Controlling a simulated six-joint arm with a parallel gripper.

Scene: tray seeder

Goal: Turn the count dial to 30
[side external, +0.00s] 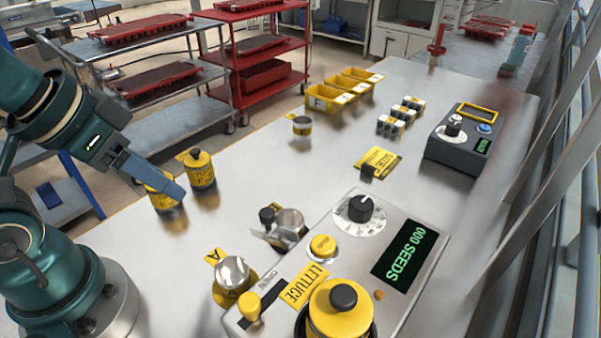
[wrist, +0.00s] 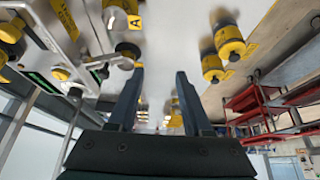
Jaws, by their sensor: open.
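The count dial (side external: 360,208) is a black knob with a white mark on a round white scale, on the grey seeder panel (side external: 335,238). The scale numbers are too small to read in the side external view. Beside it a dark display (side external: 405,255) reads "000 SEEDS" in green. My gripper (side external: 178,192) is at the left, well away from the dial, and in that view overlaps a yellow canister (side external: 160,203). In the wrist view my gripper (wrist: 160,72) is open, its two fingers apart with nothing held between them.
A yellow round button (side external: 323,246) and a LETTUCE label (side external: 305,288) lie near the dial. A yellow hopper with a black knob (side external: 338,312) stands in front. Metal cups (side external: 235,272) stand left of the panel. A second yellow canister (side external: 200,172) stands near my gripper.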

